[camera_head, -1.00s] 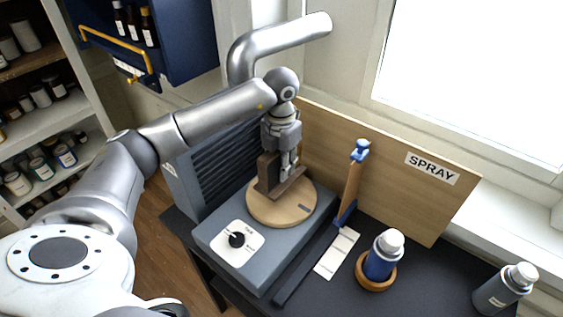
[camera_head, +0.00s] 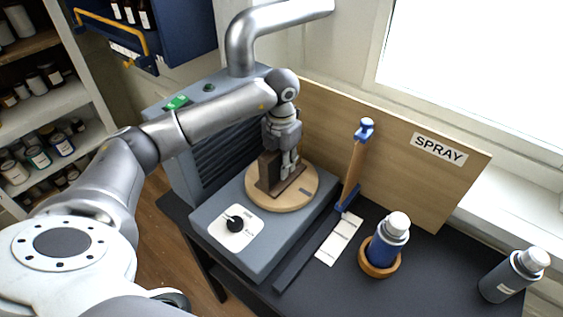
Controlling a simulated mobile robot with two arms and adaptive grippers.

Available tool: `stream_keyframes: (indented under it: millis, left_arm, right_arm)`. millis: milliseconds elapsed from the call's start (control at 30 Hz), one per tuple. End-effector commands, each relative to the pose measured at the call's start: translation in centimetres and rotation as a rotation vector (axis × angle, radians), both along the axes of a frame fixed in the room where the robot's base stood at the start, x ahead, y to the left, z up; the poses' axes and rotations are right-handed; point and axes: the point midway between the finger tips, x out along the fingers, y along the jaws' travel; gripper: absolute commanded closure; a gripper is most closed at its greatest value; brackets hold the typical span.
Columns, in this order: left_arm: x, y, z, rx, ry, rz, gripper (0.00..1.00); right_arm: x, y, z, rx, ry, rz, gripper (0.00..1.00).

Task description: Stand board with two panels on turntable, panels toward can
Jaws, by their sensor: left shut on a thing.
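The round wooden turntable (camera_head: 296,199) lies on top of a grey box unit. The dark brown board (camera_head: 267,172) stands upright on the turntable, on a flat brown foot. My left gripper (camera_head: 287,170) comes down from above and is shut on the board. The gripper hides part of the board, and I cannot make out two separate panels. The blue spray can (camera_head: 384,250) with a silver-white cap stands in a round wooden ring to the right of the turntable. My right gripper is not in view.
A wooden panel with a SPRAY label (camera_head: 438,149) stands behind. A blue-ended wooden stick (camera_head: 354,165) leans up beside the turntable. A grey bottle (camera_head: 512,277) stands at far right. A dial (camera_head: 236,224) sits on the box's front. Dark table is clear between cans.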

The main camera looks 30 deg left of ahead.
Motion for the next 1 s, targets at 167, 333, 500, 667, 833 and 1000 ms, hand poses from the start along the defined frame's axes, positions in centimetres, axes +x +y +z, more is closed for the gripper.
stream_keyframes:
  millis: [167, 333, 500, 667, 833, 1000]
  left_arm:
    - [0.04, 0.02, 0.09, 0.0, -0.002, 0.001, 1.0]
    - [0.04, 0.02, -0.02, 0.0, -0.002, 0.0, 1.0]
    - [0.04, 0.02, -0.2, 0.0, -0.002, 0.001, 1.0]
    - [0.04, 0.02, -0.22, 0.0, -0.002, 0.001, 1.0]
    - [0.03, 0.02, -0.23, 0.0, -0.001, 0.001, 0.68]
    - [0.02, 0.02, -0.25, 0.0, -0.001, 0.0, 0.48]
  right_arm:
    - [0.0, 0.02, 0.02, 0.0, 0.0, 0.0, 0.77]
    - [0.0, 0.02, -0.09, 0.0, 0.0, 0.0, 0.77]
    - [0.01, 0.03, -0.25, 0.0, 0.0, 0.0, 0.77]
    - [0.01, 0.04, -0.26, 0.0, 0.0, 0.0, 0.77]
    - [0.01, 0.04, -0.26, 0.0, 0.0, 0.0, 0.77]
    - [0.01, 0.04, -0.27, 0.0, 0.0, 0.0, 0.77]
